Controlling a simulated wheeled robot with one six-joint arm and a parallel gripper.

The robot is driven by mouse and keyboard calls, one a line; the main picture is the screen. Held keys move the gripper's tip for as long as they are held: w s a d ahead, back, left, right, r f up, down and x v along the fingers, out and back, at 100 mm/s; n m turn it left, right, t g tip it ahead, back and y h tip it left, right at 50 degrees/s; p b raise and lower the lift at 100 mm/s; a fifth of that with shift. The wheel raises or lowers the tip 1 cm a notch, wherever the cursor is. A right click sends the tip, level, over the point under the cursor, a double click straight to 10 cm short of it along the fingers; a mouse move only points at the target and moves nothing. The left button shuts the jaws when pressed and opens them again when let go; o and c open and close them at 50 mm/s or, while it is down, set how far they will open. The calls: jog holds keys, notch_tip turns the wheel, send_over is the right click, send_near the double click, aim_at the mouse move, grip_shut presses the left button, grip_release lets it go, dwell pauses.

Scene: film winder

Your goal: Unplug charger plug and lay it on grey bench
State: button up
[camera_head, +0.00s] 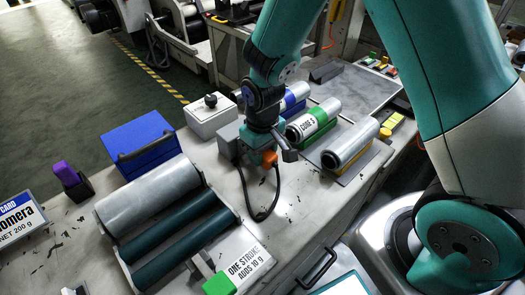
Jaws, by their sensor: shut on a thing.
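The charger plug (269,158) is the small orange piece at the middle of the head view, between my gripper's fingers. A black cable (247,196) loops from it down over the worktop and up to the left near a grey block (229,140). My gripper (271,153) points down and is shut on the plug, just right of the grey block. My gripper hides part of the plug, so I cannot tell whether it is still seated in a socket. A grey bench surface (362,88) lies behind, at the upper right.
Film rolls on coloured holders, including a green-labelled roll (313,120) and a silver roll (350,142), stand close on the right. A white box with a black knob (210,115), a blue box (138,143) and a large roller unit (150,197) stand left. The grey surface has clear room.

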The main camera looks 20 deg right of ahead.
aim_at(272, 157)
jog(key=shift+s+d, duration=0.3)
jog(key=shift+s, duration=0.55)
jog(key=shift+s, duration=0.1)
jog(key=shift+s+d, duration=0.15)
jog(key=shift+s, duration=0.3)
jog(key=shift+s, duration=0.1)
jog(key=shift+s+d, duration=0.2)
jog(key=shift+s, duration=0.3)
jog(key=shift+s+d, duration=0.15)
jog(key=shift+s, duration=0.3)
